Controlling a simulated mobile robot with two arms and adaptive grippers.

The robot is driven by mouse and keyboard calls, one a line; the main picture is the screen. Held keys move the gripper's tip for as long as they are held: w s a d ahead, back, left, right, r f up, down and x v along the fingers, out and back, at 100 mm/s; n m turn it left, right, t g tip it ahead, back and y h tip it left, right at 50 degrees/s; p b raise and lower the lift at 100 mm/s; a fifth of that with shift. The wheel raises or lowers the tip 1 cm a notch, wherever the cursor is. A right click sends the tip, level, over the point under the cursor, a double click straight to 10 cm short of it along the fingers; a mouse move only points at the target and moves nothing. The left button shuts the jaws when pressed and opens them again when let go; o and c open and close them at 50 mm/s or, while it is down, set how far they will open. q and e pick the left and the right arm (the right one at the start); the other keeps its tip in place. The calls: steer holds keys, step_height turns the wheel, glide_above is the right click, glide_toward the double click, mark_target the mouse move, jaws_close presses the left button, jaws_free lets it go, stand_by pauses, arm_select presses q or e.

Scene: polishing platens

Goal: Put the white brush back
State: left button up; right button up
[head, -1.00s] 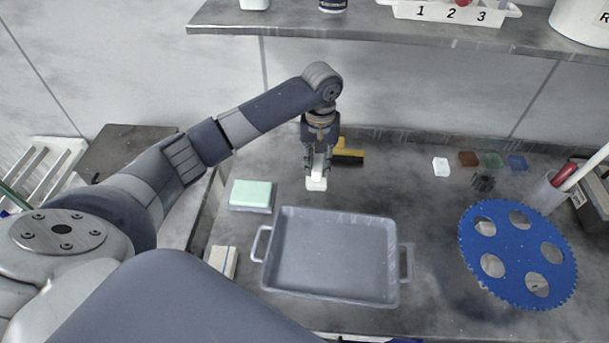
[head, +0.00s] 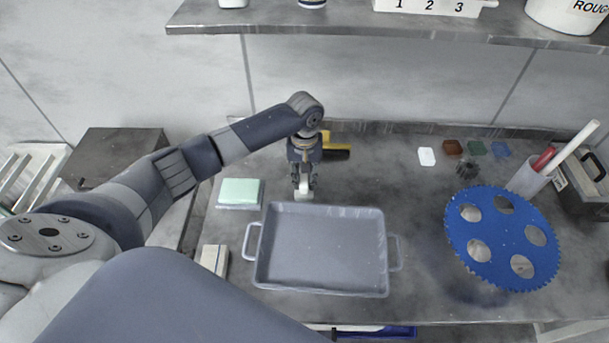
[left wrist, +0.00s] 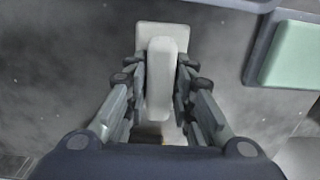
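The white brush (head: 303,193) is small and pale, with a block-like head. My left gripper (head: 303,184) points down with its fingers on both sides of the brush, just behind the grey tray (head: 325,289). In the left wrist view the white brush (left wrist: 162,75) lies between the fingers of the left gripper (left wrist: 160,92), which look closed on its grip. Whether the brush touches the table is hard to tell. A yellow brush with dark bristles (head: 337,151) lies behind and right of the gripper. My right gripper is not in view.
A mint sponge (head: 240,191) lies left of the tray. A blue toothed disc (head: 500,240), small colored blocks (head: 452,147) and a cup (head: 527,182) with sticks stand at right. A shelf (head: 400,27) overhangs the back. Table between tray and disc is clear.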

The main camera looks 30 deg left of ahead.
mark_target(305, 175)
arm_select(q)
steer(key=shift+o, duration=0.9)
steer(key=shift+r, duration=0.15)
step_height(305, 175, up, 12)
steer(key=shift+b, duration=0.35)
